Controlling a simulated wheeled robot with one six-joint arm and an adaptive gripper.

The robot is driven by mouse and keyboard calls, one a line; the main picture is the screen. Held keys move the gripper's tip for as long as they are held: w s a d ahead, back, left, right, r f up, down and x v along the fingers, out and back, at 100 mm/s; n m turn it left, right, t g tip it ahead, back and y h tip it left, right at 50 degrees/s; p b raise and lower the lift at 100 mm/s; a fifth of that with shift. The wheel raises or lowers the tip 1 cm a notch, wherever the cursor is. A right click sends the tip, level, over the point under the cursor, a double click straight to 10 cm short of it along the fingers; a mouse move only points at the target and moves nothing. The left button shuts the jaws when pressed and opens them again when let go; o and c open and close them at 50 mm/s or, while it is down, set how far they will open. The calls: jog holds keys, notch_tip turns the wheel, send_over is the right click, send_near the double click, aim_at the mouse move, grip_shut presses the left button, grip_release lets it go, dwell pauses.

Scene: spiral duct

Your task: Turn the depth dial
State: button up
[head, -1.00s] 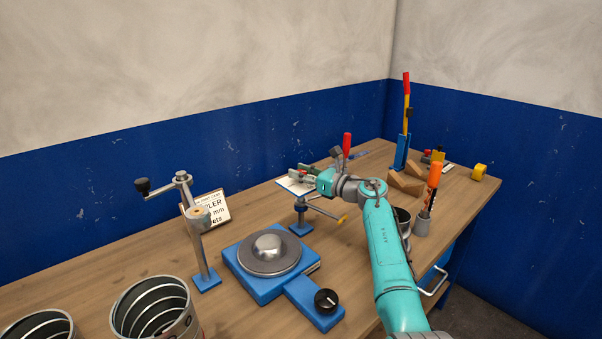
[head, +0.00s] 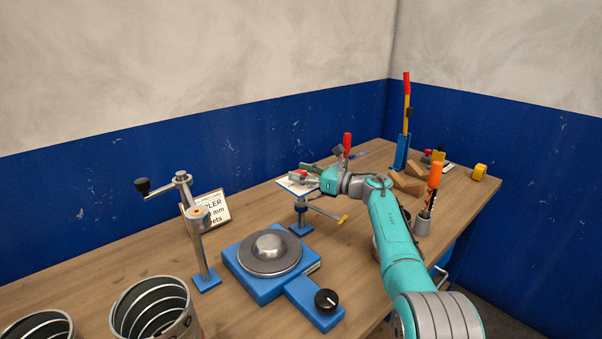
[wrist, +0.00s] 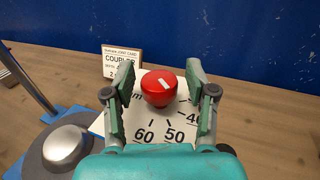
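The depth dial is a red round knob (wrist: 160,88) with a white pointer mark, set on a white scale plate (wrist: 150,128) printed with numbers such as 60 and 50. My gripper (wrist: 160,72) is open in the wrist view, one finger on each side of the knob, with a small gap visible on both sides. The pointer slants toward the upper left.
A blue turntable unit (head: 305,303) with a metal dome (head: 268,243) and black knob (head: 326,299) stands in front. A crank post (head: 197,245) and a sign card (head: 221,208) are left. A red-handled lever (head: 347,141) is close behind my gripper.

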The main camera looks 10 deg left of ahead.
dwell(0.3)
jog(key=v, duration=1.2)
jog(key=shift+a+r, duration=0.1)
